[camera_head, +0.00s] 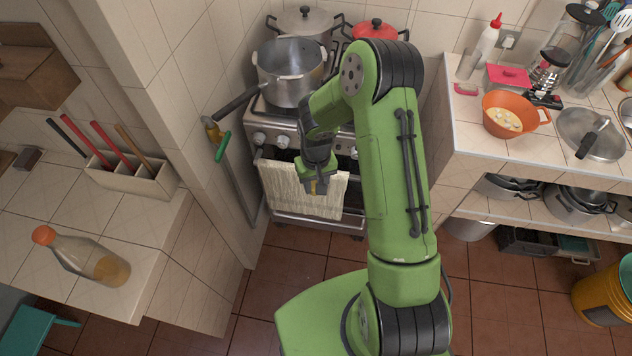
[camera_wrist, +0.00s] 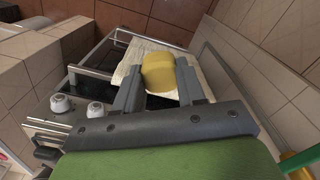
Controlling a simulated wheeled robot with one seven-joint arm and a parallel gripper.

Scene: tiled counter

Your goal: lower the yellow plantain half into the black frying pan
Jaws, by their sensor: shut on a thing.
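My gripper (camera_head: 317,184) hangs in front of the stove, over the oven-door towel. In the wrist view its two fingers are shut on the yellow plantain half (camera_wrist: 158,72), which sits between the fingertips. Only a small yellow bit of it shows in the head view. The plantain half is clear of any surface as far as I can see. A dark handle (camera_head: 238,103) sticks out to the left from the stove's front left, beside a silver pot. I cannot tell whether it belongs to the black frying pan; no pan body is visible.
The silver pot (camera_head: 290,72), a lidded pot (camera_head: 305,22) and a red-lidded pot (camera_head: 375,29) stand on the stove. A pale towel (camera_head: 275,185) hangs on the oven door. A wall corner closes the left side; a counter with an orange colander (camera_head: 512,108) stands right.

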